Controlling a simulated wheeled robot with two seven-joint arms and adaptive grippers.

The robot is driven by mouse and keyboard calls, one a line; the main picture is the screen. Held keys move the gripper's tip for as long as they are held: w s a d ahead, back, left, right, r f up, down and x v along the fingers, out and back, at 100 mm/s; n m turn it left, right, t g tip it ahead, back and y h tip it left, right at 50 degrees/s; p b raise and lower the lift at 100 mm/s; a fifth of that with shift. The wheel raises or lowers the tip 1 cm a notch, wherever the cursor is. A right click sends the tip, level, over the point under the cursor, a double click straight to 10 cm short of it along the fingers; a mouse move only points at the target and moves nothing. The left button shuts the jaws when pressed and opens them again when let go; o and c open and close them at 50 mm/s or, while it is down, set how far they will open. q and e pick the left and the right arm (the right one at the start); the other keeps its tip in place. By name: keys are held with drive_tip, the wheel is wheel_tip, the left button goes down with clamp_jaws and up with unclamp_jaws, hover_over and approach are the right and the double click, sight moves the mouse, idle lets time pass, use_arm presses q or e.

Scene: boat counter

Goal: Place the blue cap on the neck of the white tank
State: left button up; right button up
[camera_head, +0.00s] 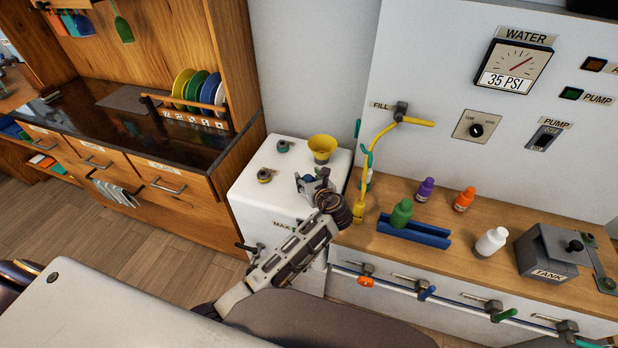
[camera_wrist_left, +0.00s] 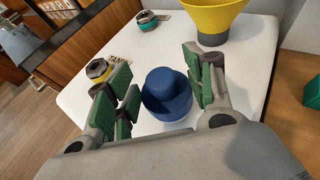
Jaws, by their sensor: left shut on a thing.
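The white tank (camera_head: 262,212) stands between the wooden cabinet and the counter, with a flat white top. My left gripper (camera_head: 314,184) is above the right front part of the tank top and shut on the blue cap (camera_head: 308,178). In the left wrist view the blue cap (camera_wrist_left: 166,92) is a round, stepped piece between the green-padded fingers (camera_wrist_left: 162,88). A pale rim shows just under the cap; I cannot tell whether it is the tank's neck or whether the cap touches it. My right gripper is not in view.
On the tank top stand a yellow funnel (camera_head: 322,148), a teal-collared fitting (camera_head: 283,146) and a yellow-collared fitting (camera_head: 265,175). To the right, a yellow fill pipe (camera_head: 385,130) and several bottles, including a green bottle (camera_head: 401,214), stand close by on the counter.

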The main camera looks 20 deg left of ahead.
use_arm(q)
drive_tip(key=shift+f, duration=0.2)
drive_tip(key=o, duration=1)
drive_tip(key=shift+r, duration=0.2)
drive_tip(key=shift+r, duration=0.4)
drive_tip(key=v, duration=1.2)
drive_tip(key=shift+b, duration=0.3)
